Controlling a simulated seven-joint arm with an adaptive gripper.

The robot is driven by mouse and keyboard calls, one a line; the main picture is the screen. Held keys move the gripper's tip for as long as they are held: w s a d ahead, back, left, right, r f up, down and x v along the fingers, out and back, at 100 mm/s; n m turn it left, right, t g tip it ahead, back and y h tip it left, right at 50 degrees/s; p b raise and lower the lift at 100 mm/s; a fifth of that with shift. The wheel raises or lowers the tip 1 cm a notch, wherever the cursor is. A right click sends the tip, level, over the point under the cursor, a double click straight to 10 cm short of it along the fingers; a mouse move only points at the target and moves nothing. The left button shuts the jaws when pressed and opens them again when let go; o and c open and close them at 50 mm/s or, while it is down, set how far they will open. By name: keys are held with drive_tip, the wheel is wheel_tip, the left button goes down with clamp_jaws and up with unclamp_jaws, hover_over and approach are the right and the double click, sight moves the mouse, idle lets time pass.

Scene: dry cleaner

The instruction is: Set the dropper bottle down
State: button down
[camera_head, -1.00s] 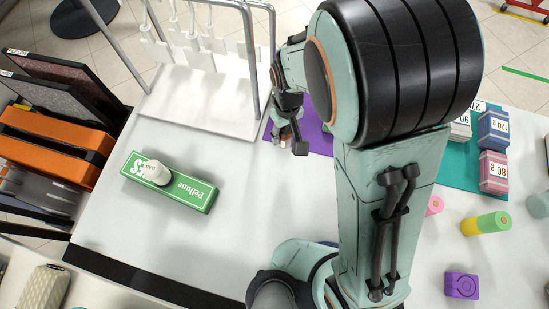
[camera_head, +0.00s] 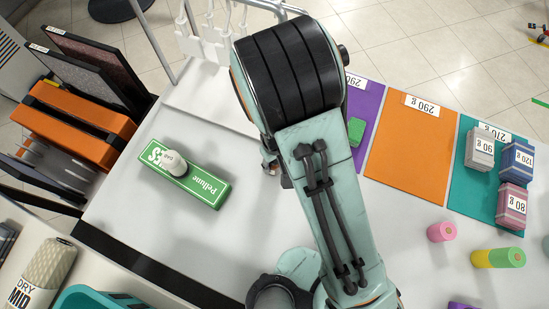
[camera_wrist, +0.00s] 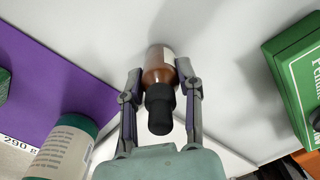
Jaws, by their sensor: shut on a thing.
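The dropper bottle, amber with a pale label (camera_wrist: 158,72) and a black dropper cap, shows in the wrist view between the two fingers of my gripper (camera_wrist: 160,88). The gripper is shut on it, with the cap facing the camera. White table surface shows around it; I cannot tell whether its base touches the table. In the head view my gripper (camera_head: 269,162) is mostly hidden behind my arm, right of the green box, and the bottle is hardly discernible there.
The purple mat (camera_wrist: 45,85) is at left in the wrist view, with a white-labelled, green-ended container (camera_wrist: 62,150). A white rack (camera_head: 205,42) stands behind.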

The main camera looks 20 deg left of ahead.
drive_tip(key=shift+f, duration=0.15)
drive_tip(key=c, duration=0.7)
unclamp_jaws()
drive_tip(key=shift+c, duration=0.2)
wheel_tip(320, 180, up, 12)
drive_tip(key=shift+r, duration=0.2)
drive_tip(key=s+d+r+m, duration=0.4)
drive_tip(key=d+r+m, duration=0.1)
drive_tip(key=d, duration=0.4)
drive_tip(key=s+d+r+m, duration=0.4)
drive_tip(key=s+d+m, duration=0.1)
drive_tip(key=d, duration=0.5)
drive_tip(key=shift+s+d+r+y, duration=0.2)
drive_tip(key=shift+d+r+y, duration=0.05)
drive_tip(key=shift+r+y, duration=0.15)
